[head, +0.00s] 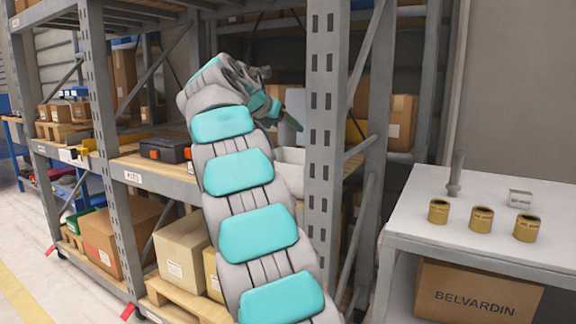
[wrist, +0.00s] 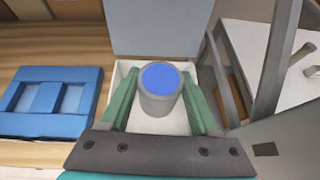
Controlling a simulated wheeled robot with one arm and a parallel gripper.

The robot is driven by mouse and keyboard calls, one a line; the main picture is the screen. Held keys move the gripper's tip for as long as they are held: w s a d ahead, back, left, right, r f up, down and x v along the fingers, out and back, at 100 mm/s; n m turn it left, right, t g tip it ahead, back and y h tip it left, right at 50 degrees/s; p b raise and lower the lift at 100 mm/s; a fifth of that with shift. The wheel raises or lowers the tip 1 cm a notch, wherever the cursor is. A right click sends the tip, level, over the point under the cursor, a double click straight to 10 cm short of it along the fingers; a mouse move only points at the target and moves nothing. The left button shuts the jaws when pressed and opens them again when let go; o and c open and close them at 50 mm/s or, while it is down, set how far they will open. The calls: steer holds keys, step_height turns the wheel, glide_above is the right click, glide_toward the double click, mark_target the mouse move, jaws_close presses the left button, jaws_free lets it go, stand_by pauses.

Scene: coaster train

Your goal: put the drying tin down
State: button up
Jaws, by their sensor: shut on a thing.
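My gripper (wrist: 160,88) has its two green fingers on either side of a grey cylindrical tin with a blue top (wrist: 160,78), and is shut on it. I take this to be the drying tin. It is over a white open bin (wrist: 125,75) in the wrist view; how far above its floor I cannot tell. The tin is not clearly made out there.
A blue case (wrist: 48,102) lies on the wooden shelf left of the bin. The grey rack post (head: 322,120) stands close to the right of my arm. A white side table (head: 470,235) holds several gold tins (head: 481,220), a small silver block (head: 520,199) and a grey upright piece (head: 456,174).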

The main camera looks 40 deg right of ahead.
steer(key=shift+s+f+b, duration=0.1)
steer(key=shift+f+b, duration=0.65)
steer(key=shift+f, duration=3.55)
steer(key=shift+f+p, duration=0.35)
steer(key=shift+f, duration=0.2)
steer(key=o, duration=1.4)
steer(key=shift+o, duration=0.2)
steer(key=shift+r, duration=0.1)
steer(key=shift+r+b, duration=0.2)
steer(key=shift+b, duration=0.2)
steer(key=v, duration=1.2)
steer(key=shift+r, duration=0.25)
